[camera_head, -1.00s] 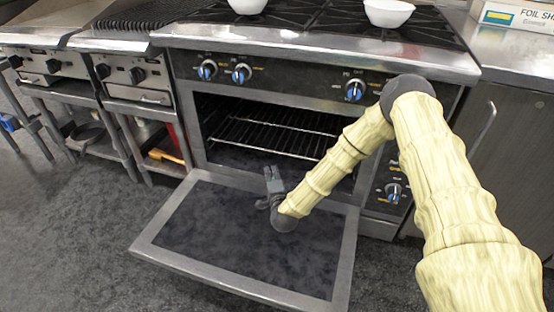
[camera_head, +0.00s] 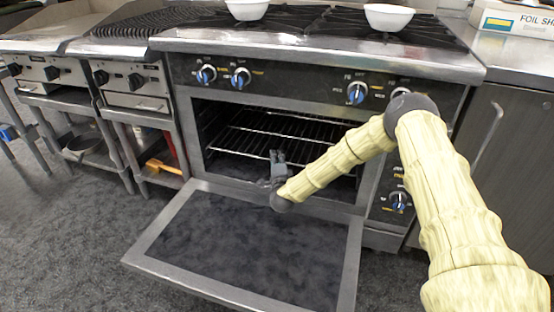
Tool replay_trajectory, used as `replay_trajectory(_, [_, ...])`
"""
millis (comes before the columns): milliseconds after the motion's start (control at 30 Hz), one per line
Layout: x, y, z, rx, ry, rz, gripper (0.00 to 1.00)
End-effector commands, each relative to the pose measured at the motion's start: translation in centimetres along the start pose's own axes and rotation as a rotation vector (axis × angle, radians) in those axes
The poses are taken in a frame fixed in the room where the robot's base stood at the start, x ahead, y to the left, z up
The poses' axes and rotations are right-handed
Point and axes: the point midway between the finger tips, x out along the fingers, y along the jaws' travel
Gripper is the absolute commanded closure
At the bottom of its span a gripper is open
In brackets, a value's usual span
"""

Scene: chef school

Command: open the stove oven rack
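The stove oven stands ahead with its door (camera_head: 240,246) swung down and open. The wire oven rack (camera_head: 262,137) lies inside the cavity and appears to be within the oven opening. My gripper (camera_head: 277,160) is at the mouth of the oven, above the inner edge of the open door, with its fingers pointing up in the picture toward the rack's front edge. The fingertips overlap the rack's front area in this view. I cannot tell whether they touch it. The gripper is small and dark, and its opening cannot be made out. My arm hides the right part of the rack.
The open door juts out low in front of the oven. White bowls (camera_head: 389,17) stand on the stove top, and a foil box (camera_head: 515,17) sits on the right counter. Shelves with a pan (camera_head: 84,146) are at left. Clear floor (camera_head: 70,235) lies at front left.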

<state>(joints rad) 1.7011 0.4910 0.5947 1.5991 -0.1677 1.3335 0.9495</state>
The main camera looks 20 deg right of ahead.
Motion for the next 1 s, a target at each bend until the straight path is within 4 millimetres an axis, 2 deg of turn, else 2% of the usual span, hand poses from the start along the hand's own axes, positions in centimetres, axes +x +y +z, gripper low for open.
replay_trajectory(200, [1.6,0.1,0.0,-0.001,0.000,0.000,0.71])
replay_trajectory(533, [1.9,0.0,0.0,-0.001,0.000,0.001,0.71])
replay_trajectory(567, [1.9,0.0,0.0,0.000,0.000,0.001,0.75])
replay_trajectory(700, [1.9,0.0,0.0,-0.001,0.000,0.001,1.00])
replay_trajectory(1000, [1.8,0.1,-0.1,-0.001,-0.001,0.001,1.00])
